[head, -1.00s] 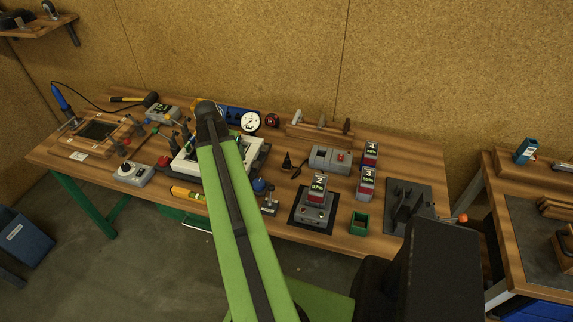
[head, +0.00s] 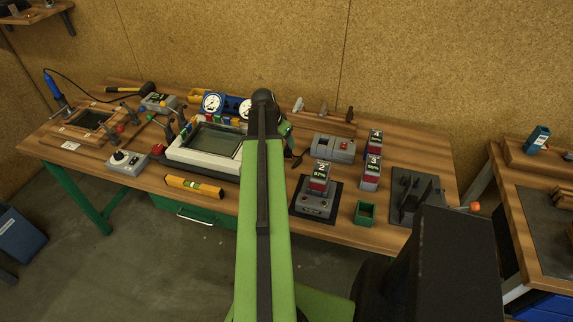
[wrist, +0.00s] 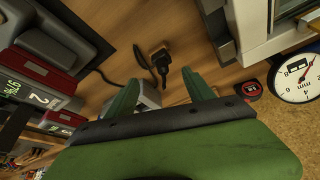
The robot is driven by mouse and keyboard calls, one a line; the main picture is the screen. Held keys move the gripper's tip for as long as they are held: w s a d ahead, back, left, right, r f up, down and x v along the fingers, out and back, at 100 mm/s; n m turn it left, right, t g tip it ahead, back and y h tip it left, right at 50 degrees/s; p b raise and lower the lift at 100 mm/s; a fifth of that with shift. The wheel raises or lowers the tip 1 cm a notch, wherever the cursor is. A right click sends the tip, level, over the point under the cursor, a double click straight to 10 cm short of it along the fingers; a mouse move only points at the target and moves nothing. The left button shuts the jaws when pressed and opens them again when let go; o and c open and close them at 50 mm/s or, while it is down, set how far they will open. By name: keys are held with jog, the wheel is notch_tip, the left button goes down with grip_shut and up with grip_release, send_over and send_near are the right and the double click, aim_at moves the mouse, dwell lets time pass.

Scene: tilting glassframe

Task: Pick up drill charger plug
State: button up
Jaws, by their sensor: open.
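The black drill charger plug (wrist: 160,63) lies on the wooden bench in the wrist view, its cord running left toward the charger. My gripper (wrist: 161,82) is open, with its two green fingers on either side below the plug and nothing between them. I cannot tell how high the fingers are above the bench. In the head view my arm hides most of the plug and the gripper; a bit of dark cord (head: 297,160) shows beside it. The charger (head: 315,203) holds a red and grey battery marked 2 (head: 320,178).
A white-framed glass fixture (head: 205,150) stands left of my arm. A grey box with a red switch (head: 334,148), batteries 3 (head: 371,172) and 4 (head: 375,145), and a green bin (head: 364,213) are to the right. A dial gauge (wrist: 297,77) and tape measure (wrist: 248,90) show in the wrist view.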

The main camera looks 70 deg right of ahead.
aim_at(287, 147)
jog(key=b+x, duration=0.1)
jog(key=x, duration=0.2)
jog(key=shift+r, duration=0.2)
jog(key=b+x, duration=0.4)
jog(key=x, duration=0.1)
jog(key=shift+w+d+f+b, duration=0.15)
jog(key=shift+w+f+b, duration=0.05)
jog(key=shift+b, duration=0.2)
jog(key=shift+r, duration=0.2)
jog(key=shift+c, duration=0.3)
grip_shut()
